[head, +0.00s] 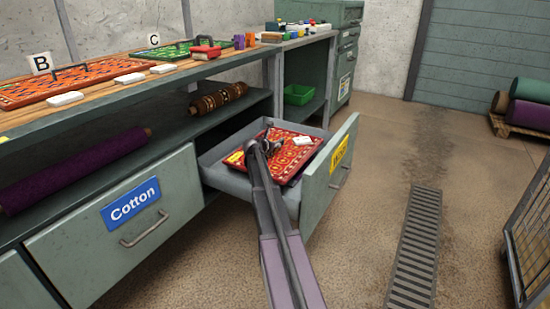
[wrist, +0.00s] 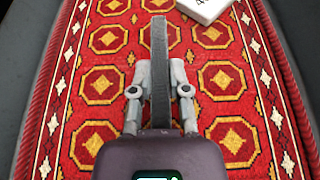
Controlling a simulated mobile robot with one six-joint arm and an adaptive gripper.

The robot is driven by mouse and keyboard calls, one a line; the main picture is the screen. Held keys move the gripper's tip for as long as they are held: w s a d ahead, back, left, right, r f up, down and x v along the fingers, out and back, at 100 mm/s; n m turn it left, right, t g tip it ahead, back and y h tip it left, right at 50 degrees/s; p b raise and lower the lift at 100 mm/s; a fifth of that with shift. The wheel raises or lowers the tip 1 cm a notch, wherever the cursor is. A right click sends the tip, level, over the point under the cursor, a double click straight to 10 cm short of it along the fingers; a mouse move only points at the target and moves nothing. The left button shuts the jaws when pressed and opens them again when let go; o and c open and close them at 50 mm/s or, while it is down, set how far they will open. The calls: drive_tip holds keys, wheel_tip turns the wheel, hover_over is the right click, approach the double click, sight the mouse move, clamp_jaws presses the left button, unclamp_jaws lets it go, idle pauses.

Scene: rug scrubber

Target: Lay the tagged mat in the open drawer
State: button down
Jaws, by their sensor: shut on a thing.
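The red mat (head: 290,158), with gold octagons and a patterned border, is inside the open drawer (head: 222,172), within its walls. It fills most of the wrist view (wrist: 105,85). A white block (head: 303,141) with dark marks lies on it, partly seen in the wrist view (wrist: 205,8). A yellow tag (head: 235,157) shows at its left edge. My gripper (wrist: 160,75) is shut on the mat's dark handle (wrist: 159,45), over the mat's middle. My arm hides part of the mat in the head view. Whether the mat rests fully on the drawer floor is unclear.
The open drawer's front has a yellow label (head: 340,153). A shut drawer labelled Cotton (head: 131,204) is to its left. Mats B (head: 60,85) and C (head: 170,53) lie on the bench above. A wire cart (head: 530,240) stands at right; the floor between is clear.

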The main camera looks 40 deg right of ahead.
sight(274, 153)
drive_tip(key=shift+f, duration=0.15)
idle(0.3)
drive_tip(key=shift+f+b, duration=1.85)
drive_tip(key=shift+b, duration=0.05)
drive_tip(key=shift+f+b, duration=0.45)
drive_tip(key=shift+b, duration=0.05)
drive_tip(key=c, duration=0.6)
unclamp_jaws()
drive_tip(key=shift+r, duration=0.2)
drive_tip(key=shift+r+p, duration=0.35)
drive_tip(key=shift+p, duration=0.2)
drive_tip(key=shift+s+a+r, duration=0.15)
drive_tip(key=shift+a+r, duration=0.05)
drive_tip(key=shift+a, duration=0.1)
drive_tip(key=p+v, duration=0.4)
drive_tip(key=v, duration=0.7)
drive_tip(key=shift+a+f+p, duration=0.1)
drive_tip(key=shift+a+p, duration=0.05)
drive_tip(key=shift+p, duration=0.15)
